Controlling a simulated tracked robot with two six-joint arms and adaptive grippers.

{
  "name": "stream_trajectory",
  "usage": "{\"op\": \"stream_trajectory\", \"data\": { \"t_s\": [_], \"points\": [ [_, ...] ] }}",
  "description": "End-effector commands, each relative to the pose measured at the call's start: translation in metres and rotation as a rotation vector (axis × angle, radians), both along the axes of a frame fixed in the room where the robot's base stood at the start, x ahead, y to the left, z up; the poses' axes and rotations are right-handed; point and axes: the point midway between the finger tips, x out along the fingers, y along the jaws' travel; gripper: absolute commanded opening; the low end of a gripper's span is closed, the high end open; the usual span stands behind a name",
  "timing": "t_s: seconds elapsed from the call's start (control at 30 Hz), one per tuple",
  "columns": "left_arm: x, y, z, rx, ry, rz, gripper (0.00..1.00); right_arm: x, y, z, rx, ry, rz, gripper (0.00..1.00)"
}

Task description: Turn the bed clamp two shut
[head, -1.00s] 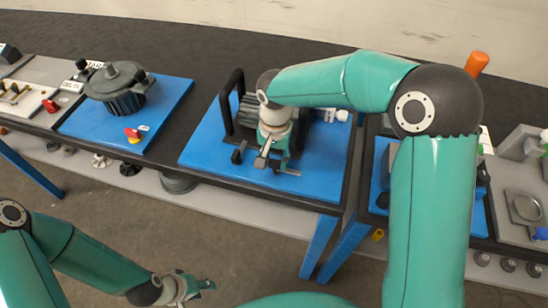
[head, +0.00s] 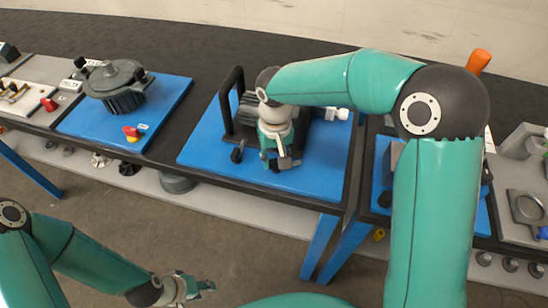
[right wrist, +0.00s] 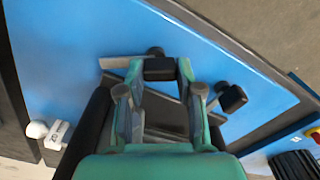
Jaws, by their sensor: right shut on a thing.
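My right gripper (head: 280,160) points down over the front of the machine on the blue board (head: 330,183). In the right wrist view my right gripper (right wrist: 160,92) is shut on a dark clamp handle (right wrist: 160,68), which I take to be bed clamp two. Its fingers and palm hide much of the clamp's lower part. A second dark clamp knob (right wrist: 231,97) stands just beside the fingers, and it also shows in the head view (head: 237,155). My left gripper (head: 190,287) hangs low over the floor, away from the table, and looks open and empty.
A black upright frame (head: 228,105) rises left of my right gripper. A white fitting (head: 337,114) lies behind it to the right. A grey round housing (head: 118,88) with a red and yellow switch (head: 132,134) stands on the left blue board. The blue board's front right is clear.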

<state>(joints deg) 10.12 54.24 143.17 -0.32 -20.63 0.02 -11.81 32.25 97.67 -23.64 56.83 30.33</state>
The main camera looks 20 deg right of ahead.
Motion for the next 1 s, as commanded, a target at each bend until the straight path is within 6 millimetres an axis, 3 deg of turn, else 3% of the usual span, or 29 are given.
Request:
{"op": "stream_trajectory", "data": {
  "t_s": [1.0],
  "points": [
    [0.0000,0.0000,0.0028,0.000,0.000,0.000,0.40,-0.0011,-0.0012,0.0027,-0.001,-0.011,0.915,0.00]
  ]
}}
